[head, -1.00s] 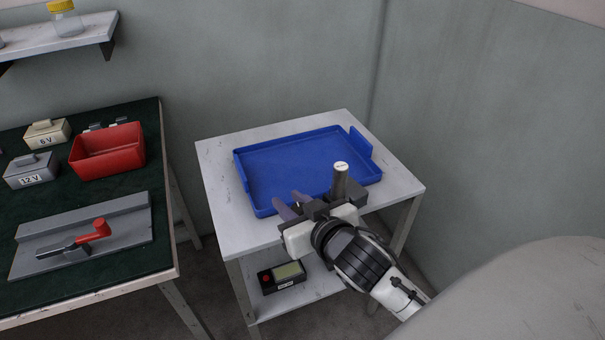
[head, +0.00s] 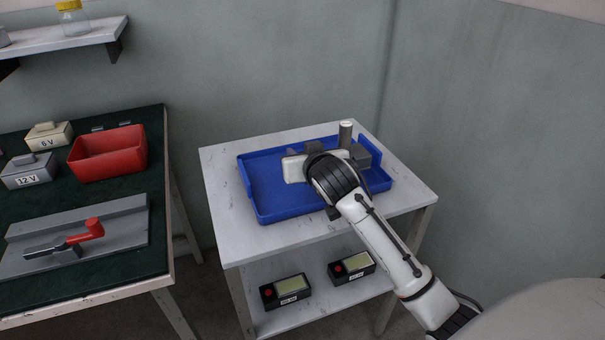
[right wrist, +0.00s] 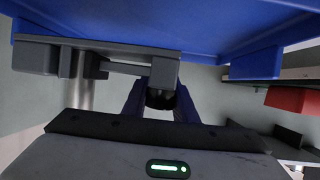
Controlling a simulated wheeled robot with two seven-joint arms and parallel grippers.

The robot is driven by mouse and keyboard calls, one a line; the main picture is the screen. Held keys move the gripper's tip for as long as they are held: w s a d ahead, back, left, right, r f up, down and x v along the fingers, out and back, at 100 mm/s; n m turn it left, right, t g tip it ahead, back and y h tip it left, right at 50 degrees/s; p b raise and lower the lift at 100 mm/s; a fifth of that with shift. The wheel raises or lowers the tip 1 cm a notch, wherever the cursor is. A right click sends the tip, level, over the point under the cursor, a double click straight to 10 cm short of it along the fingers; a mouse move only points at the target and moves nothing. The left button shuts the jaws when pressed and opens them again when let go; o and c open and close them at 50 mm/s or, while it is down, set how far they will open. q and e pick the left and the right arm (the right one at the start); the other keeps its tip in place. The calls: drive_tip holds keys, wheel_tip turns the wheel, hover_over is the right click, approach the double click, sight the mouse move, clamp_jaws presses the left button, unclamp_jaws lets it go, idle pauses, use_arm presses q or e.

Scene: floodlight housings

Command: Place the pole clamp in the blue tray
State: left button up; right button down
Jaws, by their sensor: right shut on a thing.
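The pole clamp is a dark grey block (head: 360,155) with an upright metal post beside it. In the head view it is over the right back part of the blue tray (head: 272,206). My right gripper (head: 318,153) is over the tray, its fingers mostly hidden by its own body. In the right wrist view the gripper (right wrist: 160,98) is shut on the pole clamp (right wrist: 105,60), whose grey bar lies close to the blue tray (right wrist: 210,22). I cannot tell whether clamp and tray touch. My left gripper is not in view.
The tray lies on a white table (head: 226,170); two meters (head: 286,291) are on its lower shelf. On the left, a green-topped bench (head: 140,259) bears a red bin (head: 107,153), labelled grey and cream boxes, and a grey fixture with a red handle (head: 85,232).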

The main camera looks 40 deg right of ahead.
wheel_tip(320, 180, down, 5)
drive_tip(key=shift+b, duration=0.35)
drive_tip(key=c, duration=1.4)
unclamp_jaws()
drive_tip(key=shift+c, duration=0.2)
drive_tip(key=p+v, duration=0.1)
drive_tip(key=v, duration=1)
drive_tip(key=shift+s, duration=0.25)
drive_tip(key=shift+s+a+r, duration=0.1)
drive_tip(key=shift+s+a, duration=0.05)
drive_tip(key=shift+s, duration=0.1)
